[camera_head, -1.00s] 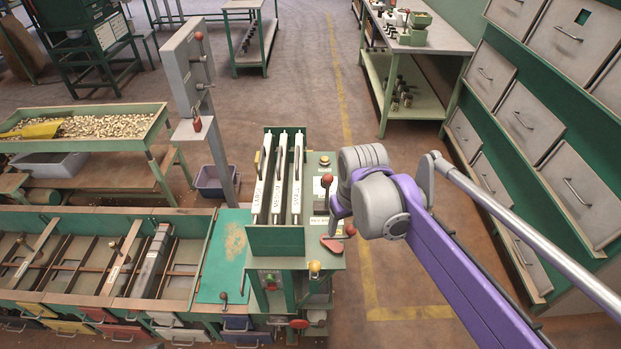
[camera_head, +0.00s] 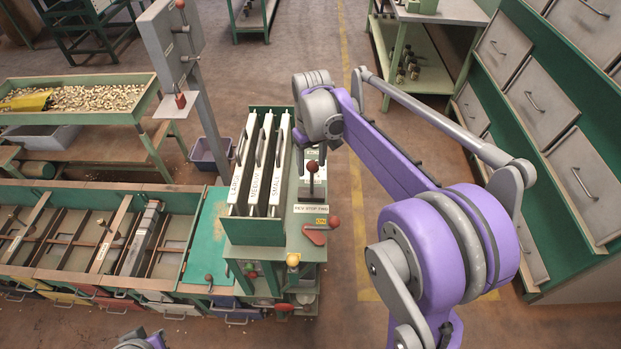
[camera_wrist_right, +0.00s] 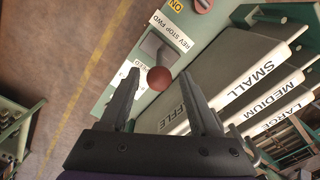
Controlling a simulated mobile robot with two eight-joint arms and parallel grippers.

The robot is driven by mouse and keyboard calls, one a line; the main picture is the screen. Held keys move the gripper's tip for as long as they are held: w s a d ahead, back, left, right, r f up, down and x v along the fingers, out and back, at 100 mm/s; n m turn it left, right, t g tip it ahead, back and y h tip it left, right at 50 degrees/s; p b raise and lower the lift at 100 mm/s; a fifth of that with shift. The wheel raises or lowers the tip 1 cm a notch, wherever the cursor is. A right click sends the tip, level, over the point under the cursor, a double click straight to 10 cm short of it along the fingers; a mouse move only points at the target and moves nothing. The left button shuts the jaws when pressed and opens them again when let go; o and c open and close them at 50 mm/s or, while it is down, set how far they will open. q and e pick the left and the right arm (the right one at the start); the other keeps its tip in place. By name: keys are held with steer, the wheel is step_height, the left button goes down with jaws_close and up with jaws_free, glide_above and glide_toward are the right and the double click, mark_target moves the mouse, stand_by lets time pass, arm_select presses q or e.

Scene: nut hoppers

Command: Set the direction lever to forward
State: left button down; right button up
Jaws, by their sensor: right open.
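The direction lever (camera_head: 312,180) has a dark stem and a red ball knob, and stands behind a "REV STOP FWD" label (camera_head: 311,209) on the green machine's right side. It looks about upright in the head view; its exact setting is hard to tell. My right gripper (camera_head: 318,146) is just beyond the knob in the head view, its fingers pointing down and partly hidden. In the right wrist view the right gripper (camera_wrist_right: 160,76) is open, with the red knob (camera_wrist_right: 159,78) showing between its fingertips; contact cannot be told. My left gripper is not in view.
Three upright plates marked large, medium and small (camera_head: 277,165) stand close left of the lever. A yellow knob (camera_head: 293,260) is lower down. Floor right of the machine is clear.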

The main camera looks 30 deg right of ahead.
mark_target(312, 192)
step_height(312, 192, down, 7)
steer(key=shift+f, duration=0.1)
stand_by(0.3)
jaws_close()
stand_by(1.3)
